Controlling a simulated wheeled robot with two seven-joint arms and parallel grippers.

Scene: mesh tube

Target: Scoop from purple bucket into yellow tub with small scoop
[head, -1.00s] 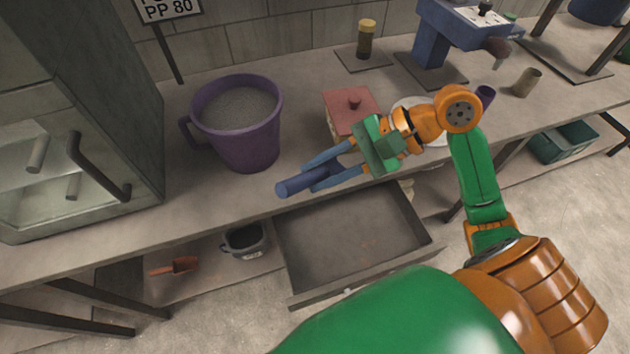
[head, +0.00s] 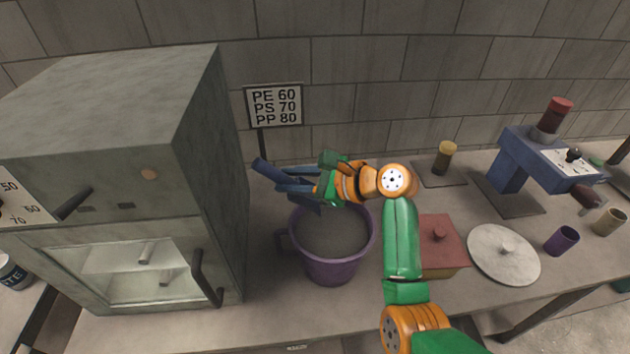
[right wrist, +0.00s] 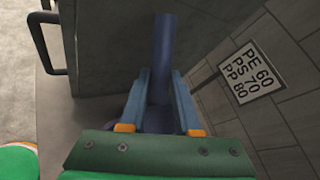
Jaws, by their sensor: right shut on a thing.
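The purple bucket (head: 330,268) stands upright on the bench in the head view, with grey granules (head: 332,232) inside. My right gripper (head: 284,181) is above the bucket's back left rim and points left. It is shut on the dark blue scoop (head: 264,169), whose round handle sticks out past the fingers toward the oven. The scoop also shows in the right wrist view (right wrist: 165,55). Its bowl is mostly hidden by the fingers, so I cannot tell whether it holds granules. I see no tub that is clearly yellow. My left gripper is out of view.
A grey oven (head: 200,150) stands close to the left of the bucket. A sign (head: 274,106) on a post is behind it. A yellow-capped jar (head: 446,158) stands at the back.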

